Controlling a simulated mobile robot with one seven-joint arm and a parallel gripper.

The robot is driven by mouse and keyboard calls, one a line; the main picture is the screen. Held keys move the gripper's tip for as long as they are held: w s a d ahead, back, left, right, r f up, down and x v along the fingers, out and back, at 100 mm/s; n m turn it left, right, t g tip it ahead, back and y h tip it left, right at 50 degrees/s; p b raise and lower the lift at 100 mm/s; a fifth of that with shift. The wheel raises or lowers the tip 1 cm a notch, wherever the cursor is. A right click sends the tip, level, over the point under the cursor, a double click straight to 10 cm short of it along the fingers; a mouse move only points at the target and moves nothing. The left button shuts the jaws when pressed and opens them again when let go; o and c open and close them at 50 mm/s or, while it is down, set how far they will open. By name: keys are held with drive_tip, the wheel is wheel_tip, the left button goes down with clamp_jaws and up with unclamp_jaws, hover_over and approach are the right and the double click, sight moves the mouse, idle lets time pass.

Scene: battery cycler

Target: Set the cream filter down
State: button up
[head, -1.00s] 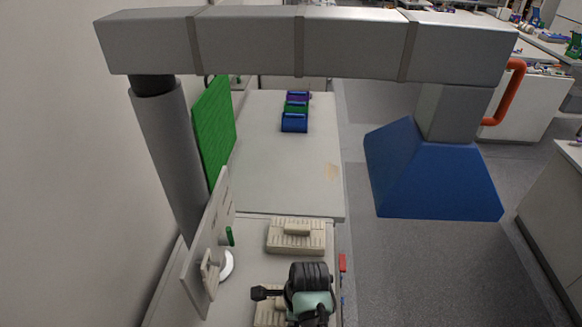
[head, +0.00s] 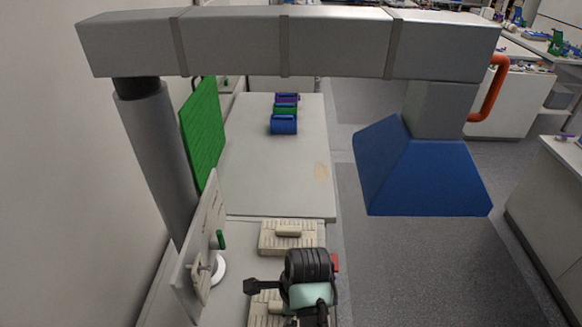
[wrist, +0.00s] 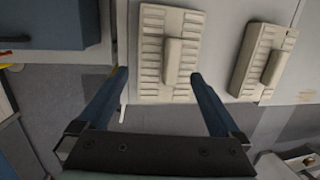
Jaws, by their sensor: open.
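A cream filter (wrist: 167,52), a flat ribbed block with a raised grip bar, lies on the bench in the wrist view. It is ahead of my gripper (wrist: 158,78). My gripper is open, one finger on each side of the filter's lower end, with nothing clasped. I cannot tell whether a finger touches it. In the head view the near filter (head: 264,312) is partly hidden by my arm. A second cream filter (head: 289,237) lies farther back on the bench and also shows at the right in the wrist view (wrist: 250,75).
A white panel (head: 207,240) with a handle and a green knob stands left of the filters. Blue, green and purple bins (head: 284,125) stand at the bench's far end. A blue hood (head: 425,180) hangs at the right. Open floor lies right of the bench.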

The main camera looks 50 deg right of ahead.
drive_tip(key=w+a+r+n+t+h, duration=0.15)
drive_tip(key=w+r+n+t, duration=0.3)
drive_tip(key=r, duration=0.65)
drive_tip(key=w+a+r+n+t+h, duration=0.1)
drive_tip(key=w+a+r+n+t, duration=0.4)
drive_tip(key=r, duration=0.7)
drive_tip(key=w+a+r+n+t+h, duration=0.1)
drive_tip(key=w+r+n+t+h, duration=0.15)
drive_tip(key=w+r, duration=0.6)
drive_tip(key=s+a+r+n+t+y, duration=0.1)
drive_tip(key=s+a+r+n+t, duration=0.2)
drive_tip(key=r, duration=0.6)
drive_tip(key=s+a+r+n+t, duration=0.15)
drive_tip(key=a+r+n, duration=0.3)
drive_tip(key=r, duration=0.45)
drive_tip(key=s+a+r+n+t+y, duration=0.2)
drive_tip(key=s+a+r+n+t, duration=0.2)
drive_tip(key=r, duration=0.4)
drive_tip(key=s+a+r+n+t+y, duration=0.1)
drive_tip(key=s+a+r+n+t, duration=0.3)
drive_tip(key=s+a+r, duration=0.2)
wheel_tip(320, 180, up, 2)
drive_tip(key=shift+s+a+r+y+b, duration=0.1)
drive_tip(key=shift+s+a+y+b, duration=0.05)
drive_tip(key=shift+s+y+b, duration=0.35)
drive_tip(key=shift+t, duration=0.25)
